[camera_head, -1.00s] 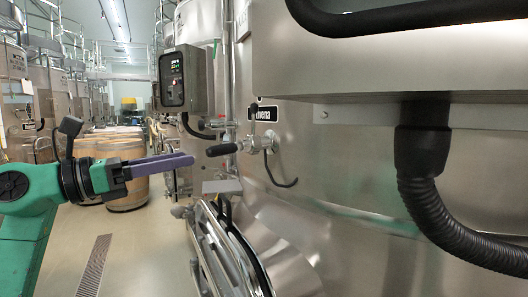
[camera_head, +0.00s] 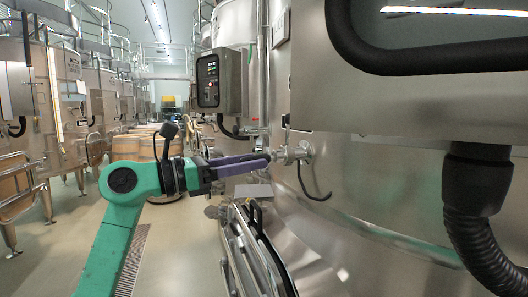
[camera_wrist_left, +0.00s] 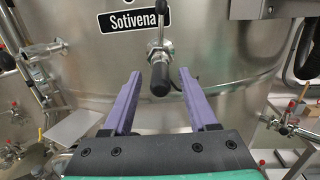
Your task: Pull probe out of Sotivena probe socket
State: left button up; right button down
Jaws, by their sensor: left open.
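The probe has a black grip (camera_wrist_left: 159,77) and sticks out from a metal socket (camera_wrist_left: 158,49) on the steel vat, under the black "Sotivena" label (camera_wrist_left: 132,18). The socket also shows in the head view (camera_head: 298,153), where the purple fingers largely hide the grip. My left gripper (camera_head: 264,159) is open, its fingers pointing at the socket. In the left wrist view its fingertips (camera_wrist_left: 160,73) stand on either side of the grip, with a gap on both sides. I cannot tell how deep the grip lies between them. My right gripper is out of view.
A control box (camera_head: 222,80) is mounted on a vat further back. A large steel housing with a thick black hose (camera_head: 478,222) fills the right. A hatch frame (camera_head: 250,250) juts out below the socket. Wooden barrels (camera_head: 135,146) stand behind my arm; the floor at left is open.

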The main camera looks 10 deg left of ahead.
pick_arm(q)
jog(key=shift+p+x, duration=0.35)
jog(key=shift+x, duration=1)
grip_shut()
jog(key=shift+s+a, duration=0.1)
jog(key=shift+a, duration=0.05)
dwell(1.2)
jog(key=shift+b+v, duration=1.45)
jog(key=shift+v, duration=1.45)
